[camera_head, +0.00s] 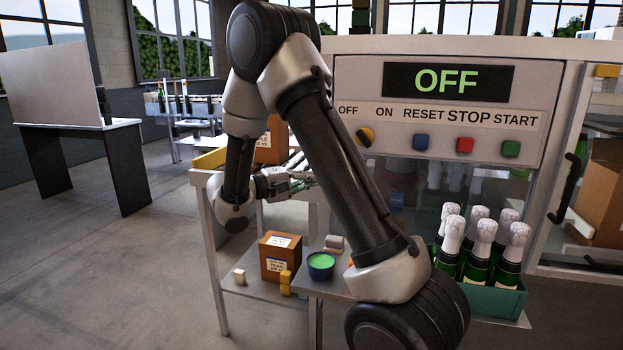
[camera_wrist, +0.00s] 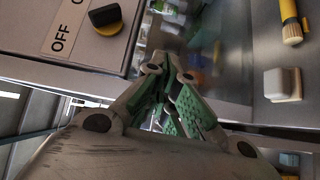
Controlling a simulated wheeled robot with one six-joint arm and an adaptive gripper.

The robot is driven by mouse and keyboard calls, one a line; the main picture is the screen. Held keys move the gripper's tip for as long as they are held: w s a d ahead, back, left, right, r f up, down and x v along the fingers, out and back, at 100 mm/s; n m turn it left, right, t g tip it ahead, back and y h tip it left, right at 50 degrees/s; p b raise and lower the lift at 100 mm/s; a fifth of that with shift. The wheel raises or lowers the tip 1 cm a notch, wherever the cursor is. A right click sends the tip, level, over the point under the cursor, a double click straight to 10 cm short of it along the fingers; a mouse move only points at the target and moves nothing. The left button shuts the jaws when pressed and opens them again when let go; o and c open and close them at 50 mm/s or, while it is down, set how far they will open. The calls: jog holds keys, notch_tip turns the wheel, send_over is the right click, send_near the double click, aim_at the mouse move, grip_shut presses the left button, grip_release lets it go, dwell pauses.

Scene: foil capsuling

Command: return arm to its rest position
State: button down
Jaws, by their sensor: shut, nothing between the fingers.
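My gripper (camera_head: 287,182) is left of the machine, in front of its left side, partly hidden behind my own arm link in the head view. In the wrist view my gripper (camera_wrist: 172,95) shows green-padded fingers that are together and empty. The machine's panel (camera_head: 440,100) shows "OFF" on its display. The rotary switch (camera_head: 365,136) sits by the OFF and ON labels; its dark knob (camera_wrist: 105,17) is at the upper left of the wrist view, apart from my fingers.
A teal crate (camera_head: 492,297) of foil-topped bottles stands at right. A cardboard box (camera_head: 281,255), a green-filled bowl (camera_head: 321,265) and small blocks stand on the low shelf. In the wrist view a white block (camera_wrist: 282,84) and a yellow tool (camera_wrist: 290,22) lie at right. Floor at left is clear.

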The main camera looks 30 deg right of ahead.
jog(key=s+f+n+g+y, duration=0.2)
jog(key=s+f+y, duration=0.15)
jog(key=s, duration=0.35)
jog(key=s+f+n+g+y, duration=0.2)
jog(key=s+f+y, duration=0.1)
jog(key=s+y, duration=0.25)
jog(key=s+a+r+m+t+y, duration=0.3)
jog(key=s+a+r+t+y, duration=0.4)
jog(key=s+r, duration=0.4)
jog(key=s+t+y, duration=0.1)
jog(key=s+t, duration=0.1)
jog(key=s, duration=0.1)
jog(key=shift+a+r+y, duration=0.2)
jog(key=shift+y, duration=0.1)
